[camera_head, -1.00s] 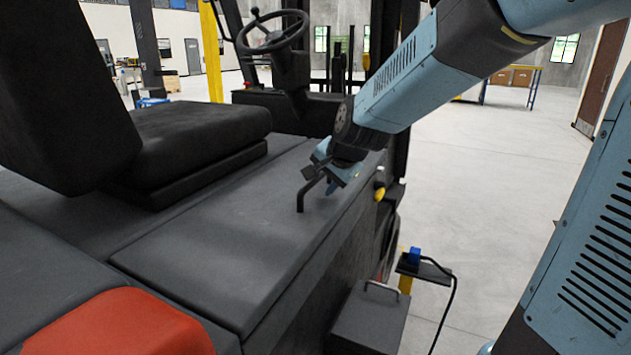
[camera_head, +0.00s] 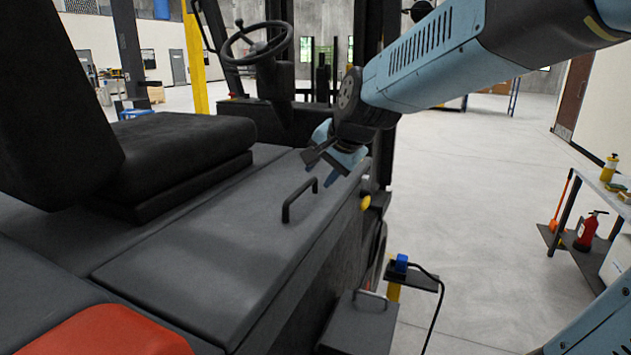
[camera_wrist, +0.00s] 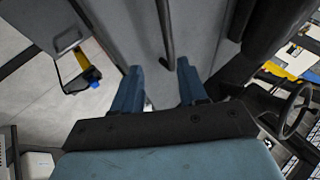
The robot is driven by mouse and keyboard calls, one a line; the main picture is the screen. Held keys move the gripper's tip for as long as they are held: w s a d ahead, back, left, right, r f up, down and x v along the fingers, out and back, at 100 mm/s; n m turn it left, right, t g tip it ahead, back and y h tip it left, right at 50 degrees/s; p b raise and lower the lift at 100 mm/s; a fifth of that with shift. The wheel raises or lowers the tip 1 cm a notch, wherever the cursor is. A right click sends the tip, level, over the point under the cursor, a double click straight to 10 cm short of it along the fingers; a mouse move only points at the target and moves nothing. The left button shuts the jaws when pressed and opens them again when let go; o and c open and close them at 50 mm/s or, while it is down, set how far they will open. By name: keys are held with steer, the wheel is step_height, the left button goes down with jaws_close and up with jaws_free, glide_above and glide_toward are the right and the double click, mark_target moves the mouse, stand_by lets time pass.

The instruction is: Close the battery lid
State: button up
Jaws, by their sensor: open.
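The battery lid (camera_head: 205,270) is a dark grey panel on the forklift, lying flat and flush beside the seat. Its black bar handle (camera_head: 299,199) stands up near the lid's right edge. My gripper (camera_head: 332,172) is above the lid, just beyond the handle and apart from it. In the wrist view the two blue fingers (camera_wrist: 157,92) are spread with nothing between them. The handle also shows in the wrist view (camera_wrist: 166,38), ahead of the fingertips and roughly between them.
The black seat (camera_head: 180,155) and steering wheel (camera_head: 258,42) stand left of and behind the lid. A charger post with a blue plug (camera_head: 402,263) and cable stands right of the forklift. A side table and a fire extinguisher (camera_head: 589,230) are at far right. The floor between is clear.

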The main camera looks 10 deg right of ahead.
steer(key=shift+v, duration=2.4)
steer(key=shift+s, duration=0.1)
steer(key=s+d+f+n+g+h, duration=0.1)
steer(key=s+d+f+n, duration=0.2)
steer(key=s, duration=0.4)
steer(key=s+d+f+n+h, duration=0.1)
steer(key=s+d+f+n, duration=0.1)
steer(key=s+d+n, duration=0.3)
steer(key=s+d, duration=0.1)
steer(key=s, duration=0.2)
steer(key=shift+d+f+g+h, duration=0.3)
steer(key=shift+f+g+h, duration=0.05)
steer(key=shift+g+h, duration=0.05)
steer(key=shift+c, duration=0.3)
